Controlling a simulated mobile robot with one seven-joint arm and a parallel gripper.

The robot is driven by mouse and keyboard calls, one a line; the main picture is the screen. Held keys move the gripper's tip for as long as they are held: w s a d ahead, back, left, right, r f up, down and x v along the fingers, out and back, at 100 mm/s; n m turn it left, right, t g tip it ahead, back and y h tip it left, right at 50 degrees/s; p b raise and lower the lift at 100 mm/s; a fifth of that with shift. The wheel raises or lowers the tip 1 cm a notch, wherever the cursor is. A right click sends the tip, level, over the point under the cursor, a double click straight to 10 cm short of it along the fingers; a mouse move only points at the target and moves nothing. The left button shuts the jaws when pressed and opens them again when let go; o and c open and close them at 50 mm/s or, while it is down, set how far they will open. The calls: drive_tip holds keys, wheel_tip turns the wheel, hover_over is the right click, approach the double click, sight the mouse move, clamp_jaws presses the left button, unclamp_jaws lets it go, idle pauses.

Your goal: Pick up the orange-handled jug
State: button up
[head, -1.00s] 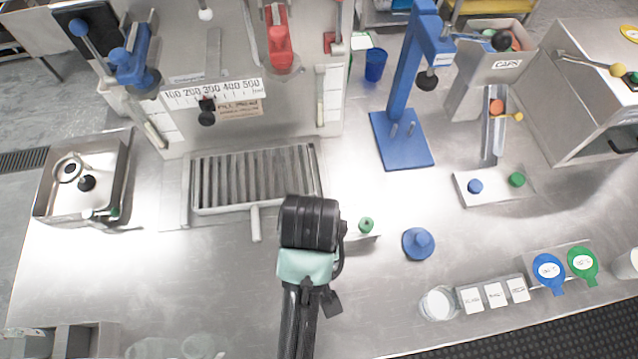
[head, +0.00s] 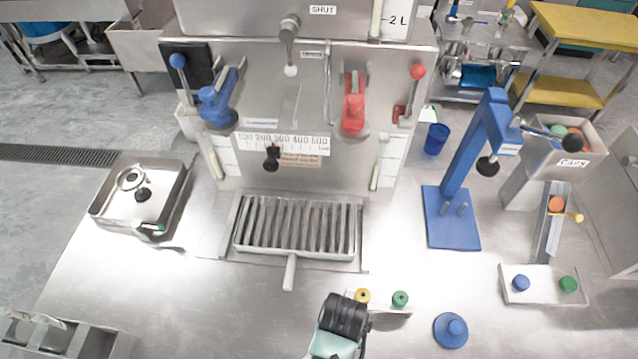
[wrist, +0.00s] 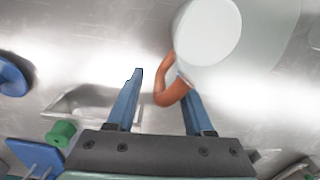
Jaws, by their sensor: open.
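The jug (wrist: 255,40) is pale, with an orange handle (wrist: 172,92), at the upper right of the wrist view. Its round, flat pale end faces the camera. My gripper (wrist: 160,78) has two blue fingers, spread apart. The orange handle loop lies across the gap, close against the right finger; whether they touch I cannot tell. In the head view my dark wrist (head: 345,318) shows at the bottom centre. The fingers and the jug cannot be made out there.
A small holder with a yellow knob (head: 362,296) and a green knob (head: 400,299) is beside my wrist. A blue round stopper (head: 451,330) stands to the right. A slatted drip tray (head: 290,285) and a blue press (head: 452,218) stand behind.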

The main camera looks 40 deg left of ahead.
drive_tip(key=shift+f, duration=0.4)
drive_tip(key=shift+c, duration=0.3)
clamp_jaws()
drive_tip(key=shift+r, duration=0.1)
idle(0.8)
